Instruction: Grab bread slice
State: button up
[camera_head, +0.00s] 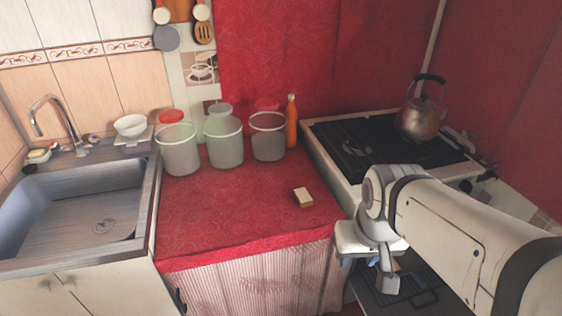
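A small pale block with a brown side, which looks like the bread slice (303,198), lies on the red oilcloth counter (225,220), right of its middle and near the front edge. My gripper (388,284) hangs to the right of the counter and lower in the picture, in front of the stove. It is apart from the bread slice. Its fingers are partly hidden by the wrist, so its opening is unclear.
Three clear containers (224,142) and an orange bottle (291,122) stand at the counter's back. A sink (80,205) is at left. The stove (345,185) with a kettle (423,115) is at right. The oilcloth around the bread is clear.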

aim_at(303, 198)
jog(key=z, duration=0.3)
jog(key=i, duration=0.95)
jog(key=u, duration=0.25)
